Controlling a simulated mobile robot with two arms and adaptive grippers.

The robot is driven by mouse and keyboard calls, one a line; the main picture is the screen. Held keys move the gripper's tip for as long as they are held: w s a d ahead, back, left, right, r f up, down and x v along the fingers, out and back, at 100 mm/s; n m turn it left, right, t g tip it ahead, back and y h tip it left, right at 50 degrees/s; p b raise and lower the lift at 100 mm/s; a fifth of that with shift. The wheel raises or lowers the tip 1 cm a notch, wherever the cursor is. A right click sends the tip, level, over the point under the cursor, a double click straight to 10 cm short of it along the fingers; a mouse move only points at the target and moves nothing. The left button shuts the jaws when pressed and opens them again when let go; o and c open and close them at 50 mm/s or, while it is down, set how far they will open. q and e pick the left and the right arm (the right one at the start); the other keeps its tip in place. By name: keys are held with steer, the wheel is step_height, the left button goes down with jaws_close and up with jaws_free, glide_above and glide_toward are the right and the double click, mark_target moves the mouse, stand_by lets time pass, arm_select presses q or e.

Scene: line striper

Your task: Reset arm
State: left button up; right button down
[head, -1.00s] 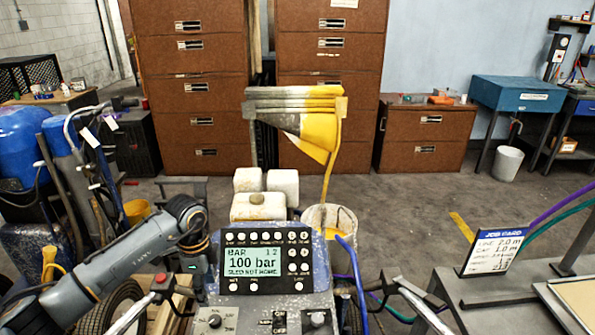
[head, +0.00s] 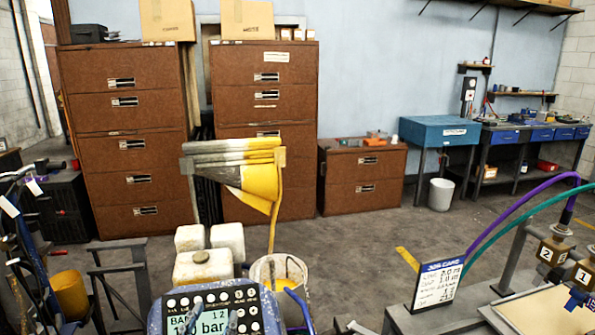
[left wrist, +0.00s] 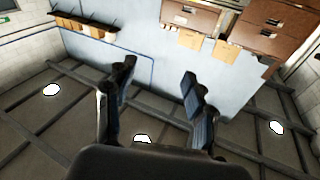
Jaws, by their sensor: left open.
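My left gripper (left wrist: 156,100) is open and empty in the left wrist view, with its two dark fingers apart. In the head view only what look like its fingertips (head: 212,320) show at the bottom edge, in front of the line striper's control panel (head: 240,298). The panel's display is partly covered and reads "bar". My left arm is otherwise out of the head view. The left wrist view is upside down, with the cabinets at the top and the ceiling at the bottom. My right gripper is not in view.
A yellow-and-grey flag-like piece (head: 262,180) stands above a white bucket (head: 262,268), beside white jugs (head: 203,268). A job card (head: 437,284) stands on the right bench, near purple and green hoses. Brown cabinets (head: 128,185) line the back. Open floor (head: 365,245) lies right of centre.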

arm_select(q)
steer(key=s+a+f+n+g+y, duration=0.25)
steer(key=s+f+g, duration=0.2)
steer(key=f, duration=0.25)
steer(key=s+a+f+n+g+y, duration=0.1)
steer(key=s+a+f+g+y, duration=0.1)
steer(key=s+a+f+g, duration=0.35)
steer(key=s+d+f+m+g+h, duration=0.1)
steer(key=s+d+f+g, duration=0.15)
steer(key=s+f, duration=0.45)
steer(key=s+d+f+m+g+h, duration=0.1)
steer(key=s+f+g, duration=0.15)
steer(key=s, duration=0.75)
step_height(320, 180, down, 24)
steer(key=g, duration=0.2)
steer(key=s+a+f+g, duration=0.1)
steer(key=s+a+f, duration=0.2)
steer(key=s+f, duration=1.5)
